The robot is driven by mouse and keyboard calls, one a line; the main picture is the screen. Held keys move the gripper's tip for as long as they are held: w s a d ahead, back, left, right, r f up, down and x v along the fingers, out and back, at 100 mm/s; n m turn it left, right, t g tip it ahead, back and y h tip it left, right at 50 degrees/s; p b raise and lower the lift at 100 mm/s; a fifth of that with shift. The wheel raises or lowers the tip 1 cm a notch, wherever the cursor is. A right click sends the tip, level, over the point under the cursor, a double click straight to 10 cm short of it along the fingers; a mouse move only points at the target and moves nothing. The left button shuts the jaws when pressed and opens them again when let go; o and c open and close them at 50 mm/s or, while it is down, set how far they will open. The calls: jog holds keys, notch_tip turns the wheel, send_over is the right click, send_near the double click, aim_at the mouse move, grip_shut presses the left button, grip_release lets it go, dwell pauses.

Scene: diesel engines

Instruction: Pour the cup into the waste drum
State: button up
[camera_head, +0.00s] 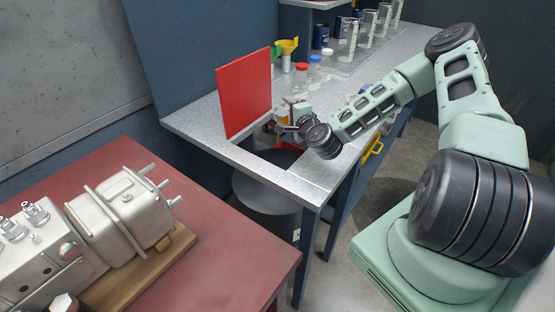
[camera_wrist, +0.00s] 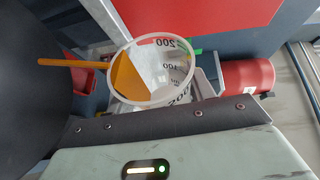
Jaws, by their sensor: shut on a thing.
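In the wrist view, a clear cup (camera_wrist: 177,60) with printed 100 and 200 marks sits in my gripper. An orange flat-bladed tool (camera_wrist: 130,80) appears to lie in the cup, its handle crossing the rim to the left. In the head view, my gripper (camera_head: 284,128) is shut on the cup, beside the red panel and over the cut-out in the bench. The cup is small and partly hidden there. The grey waste drum (camera_head: 262,197) stands below that cut-out; the bench hides much of its top. Any liquid in the cup cannot be made out.
The upright red panel (camera_head: 245,92) stands close left of my gripper. Funnels, bottles and clear cylinders (camera_head: 348,40) stand farther back on the grey bench (camera_head: 205,120).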

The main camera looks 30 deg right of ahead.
jog(key=shift+a+f+n+b, duration=0.25)
jog(key=shift+f+n+b, duration=0.15)
jog(key=shift+n+b, duration=0.3)
dwell(0.4)
